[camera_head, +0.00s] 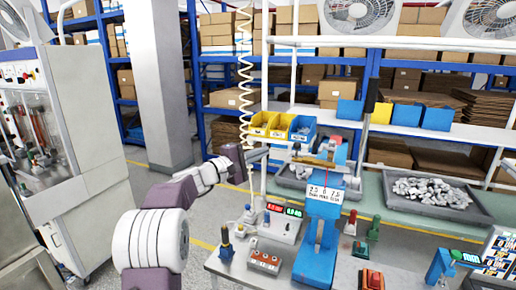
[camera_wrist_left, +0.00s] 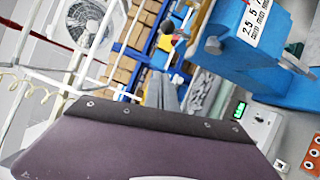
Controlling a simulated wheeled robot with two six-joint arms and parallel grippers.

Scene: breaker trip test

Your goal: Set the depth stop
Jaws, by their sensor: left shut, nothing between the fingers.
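A blue bench press (camera_head: 318,235) stands upright on the worktable, with a white scale plate (camera_head: 325,194) marked 2.5, 0 and 7.5 on its front. In the left wrist view the press (camera_wrist_left: 275,60) fills the upper right, tilted by the camera, with part of the scale plate (camera_wrist_left: 262,15) showing. A small grey round part (camera_wrist_left: 213,45) sticks out from its side. My left gripper (camera_head: 259,155) is shut and empty, left of the press head and apart from it. Its fingers also show in the left wrist view (camera_wrist_left: 165,90). My right gripper is out of view.
A grey box with red and green displays (camera_head: 282,212) sits left of the press. A button box (camera_head: 265,261) and coloured handles (camera_head: 374,228) stand around its foot. A grey tray of parts (camera_head: 430,192) lies behind right.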

